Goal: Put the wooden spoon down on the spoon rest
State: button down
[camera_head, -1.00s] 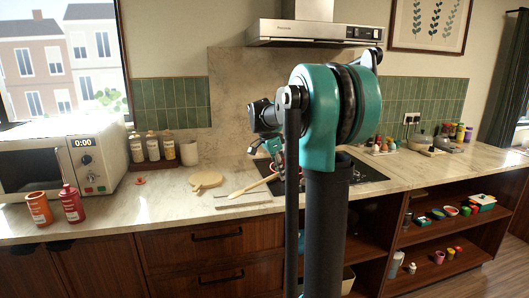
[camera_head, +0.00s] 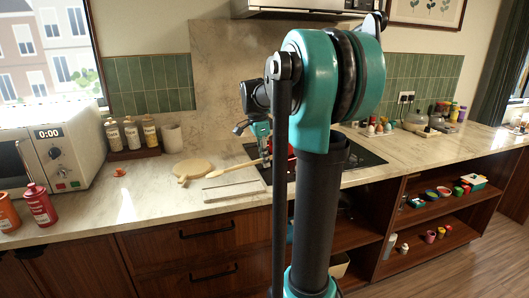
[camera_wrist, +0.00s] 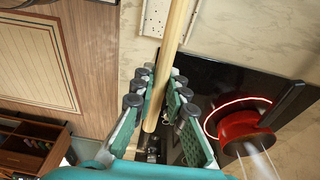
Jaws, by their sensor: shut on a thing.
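My gripper (camera_wrist: 163,98) is shut on the handle of the wooden spoon (camera_wrist: 174,40). In the head view my gripper (camera_head: 263,155) is partly hidden by my arm, and the wooden spoon (camera_head: 238,169) points left over the counter. The handle passes between the finger pads, and the spoon's far end is cut off in the wrist view. A pale flat rectangular piece (camera_head: 232,189) lies in front of the spoon. A small orange-red item (camera_head: 119,172) lies farther left. I cannot tell for certain which of these is the spoon rest.
A round wooden board (camera_head: 190,167) lies behind the spoon. A black hob (camera_wrist: 200,75) with a red pot (camera_wrist: 238,128) is beside my gripper; a hob ring glows red. Red bottle (camera_head: 39,205), microwave (camera_head: 60,150) and jars (camera_head: 131,135) stand left. Counter between microwave and board is mostly clear.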

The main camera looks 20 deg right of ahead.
jog(key=shift+f, duration=2.5)
jog(key=c, duration=1.5)
grip_release()
jog(key=shift+o, duration=0.2)
jog(key=r, duration=0.4)
jog(key=a+r, duration=0.1)
jog(key=r, duration=0.3)
jog(key=a+r, duration=0.1)
jog(key=r, duration=0.3)
jog(key=shift+f, duration=0.1)
